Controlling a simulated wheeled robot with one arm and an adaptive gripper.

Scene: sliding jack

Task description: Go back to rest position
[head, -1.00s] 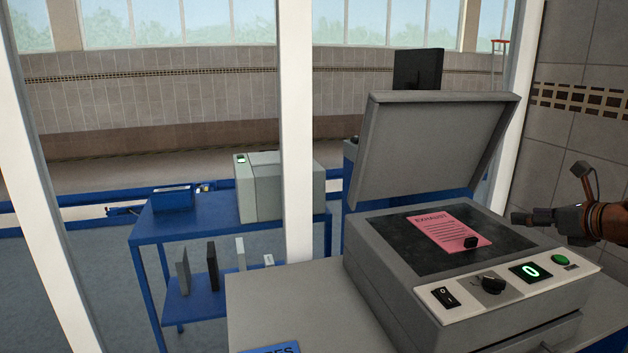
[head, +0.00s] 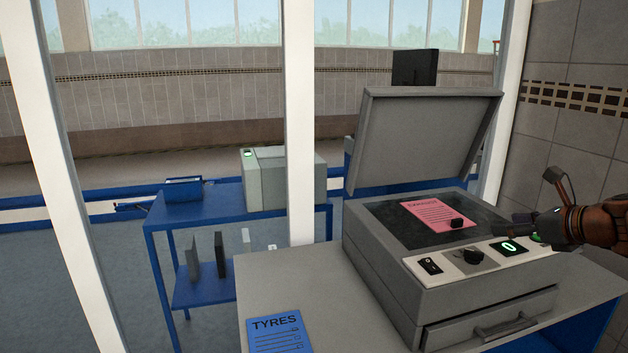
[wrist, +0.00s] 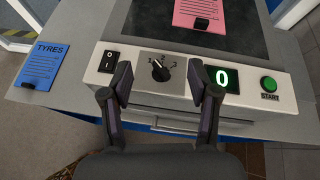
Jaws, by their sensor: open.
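My gripper (head: 528,222) is at the right in the head view, just over the front right of the grey copier-like machine (head: 430,285). In the wrist view its two fingers (wrist: 164,92) are apart with nothing between them. They hang over the control panel (wrist: 255,91), around the black dial (wrist: 160,70) as seen from there; contact cannot be told. The panel also holds a black switch (wrist: 108,61), a display reading 0 (wrist: 222,78) and a green START button (wrist: 269,83). The machine's lid (head: 425,135) stands open. A pink sheet (head: 432,214) with a black block (head: 457,223) lies on the dark glass.
A blue TYRES sheet (head: 277,332) lies on the grey table (head: 325,285) left of the machine. A white post (head: 299,130) stands behind the table. A blue cart (head: 225,205) carries a grey box (head: 282,180). A tiled wall (head: 575,120) rises at the right.

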